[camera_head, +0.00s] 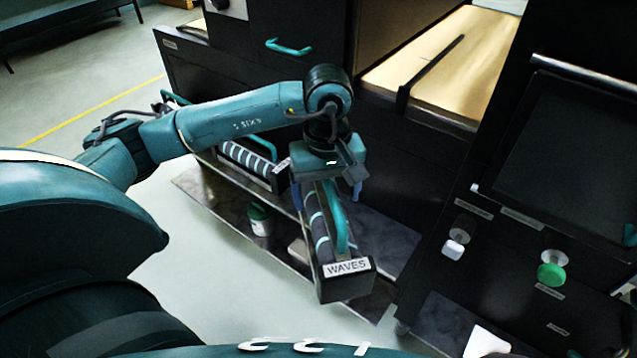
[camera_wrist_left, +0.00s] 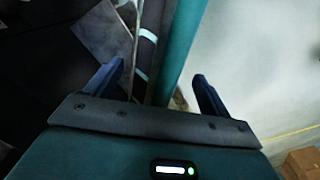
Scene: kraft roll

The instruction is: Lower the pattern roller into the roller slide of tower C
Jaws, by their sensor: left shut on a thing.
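My left gripper (camera_head: 327,190) points down and is shut on the teal handle of the pattern roller (camera_head: 330,285), a dark, striped roller whose front plate reads "WAVES". The roller hangs slanted in front of the dark machine, above the low shelf. In the left wrist view, the roller's teal handle (camera_wrist_left: 178,50) runs between the two blue fingers of my left gripper (camera_wrist_left: 160,85), with the striped roller beside it. The exact grip on the handle is partly hidden by the wrist. I cannot tell which opening is the roller slide of tower C. My right gripper is not in view.
A second striped roller (camera_head: 245,158) sits behind my left arm, near the shelf (camera_head: 385,240). A green-and-white can (camera_head: 260,219) stands on the shelf. A green knob (camera_head: 551,273) and a white knob (camera_head: 453,249) stick out of the panel at right. The pale floor at left is open.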

